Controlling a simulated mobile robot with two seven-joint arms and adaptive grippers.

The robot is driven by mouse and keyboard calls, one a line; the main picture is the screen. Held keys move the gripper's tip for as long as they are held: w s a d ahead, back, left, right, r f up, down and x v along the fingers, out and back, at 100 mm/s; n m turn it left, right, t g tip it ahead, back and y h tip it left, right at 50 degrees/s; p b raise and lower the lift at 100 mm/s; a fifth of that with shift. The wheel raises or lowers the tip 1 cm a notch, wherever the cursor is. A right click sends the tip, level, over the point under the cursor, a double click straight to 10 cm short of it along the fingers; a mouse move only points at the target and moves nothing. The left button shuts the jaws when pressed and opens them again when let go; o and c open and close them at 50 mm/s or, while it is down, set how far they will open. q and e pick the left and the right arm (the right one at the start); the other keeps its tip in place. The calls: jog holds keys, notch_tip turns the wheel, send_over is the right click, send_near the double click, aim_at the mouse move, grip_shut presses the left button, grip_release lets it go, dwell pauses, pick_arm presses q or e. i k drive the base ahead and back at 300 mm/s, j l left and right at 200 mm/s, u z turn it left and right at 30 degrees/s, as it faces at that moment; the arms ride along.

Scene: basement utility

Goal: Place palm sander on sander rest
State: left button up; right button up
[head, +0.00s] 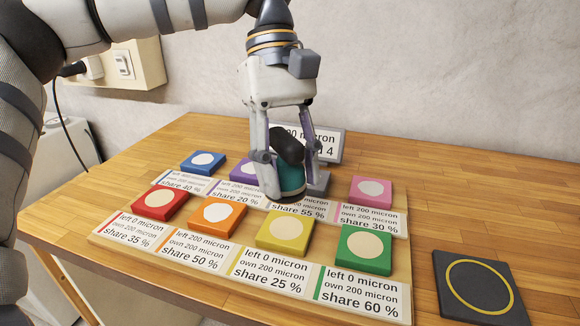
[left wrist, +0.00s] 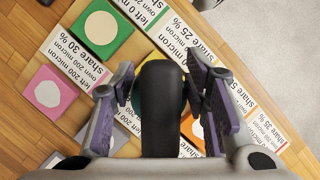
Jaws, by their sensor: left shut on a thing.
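The palm sander (head: 291,177) has a teal body and a black rounded handle. My left gripper (head: 285,165) points down and is shut on it, one finger on each side. In the left wrist view the black handle (left wrist: 162,105) lies between the fingers. The sander is over the back row of the board, by a grey block (head: 319,184); I cannot tell whether it touches the block. A dark square pad with a yellow ring (head: 452,292), which looks like the sander rest, lies bare on the table at the front right. My right gripper is not in view.
A wooden board (head: 412,255) carries several coloured blocks with pale discs, including red (head: 142,210), green (head: 350,262) and pink (head: 357,198), with printed labels. A grey-framed sign (head: 331,157) stands behind the sander. The table is clear between board and pad.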

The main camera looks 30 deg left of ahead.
aim_at(478, 285)
jog(key=k+l+z, duration=0.1)
jog(key=z, duration=0.25)
jog(key=k+l+z, duration=0.15)
jog(key=k+z, duration=0.2)
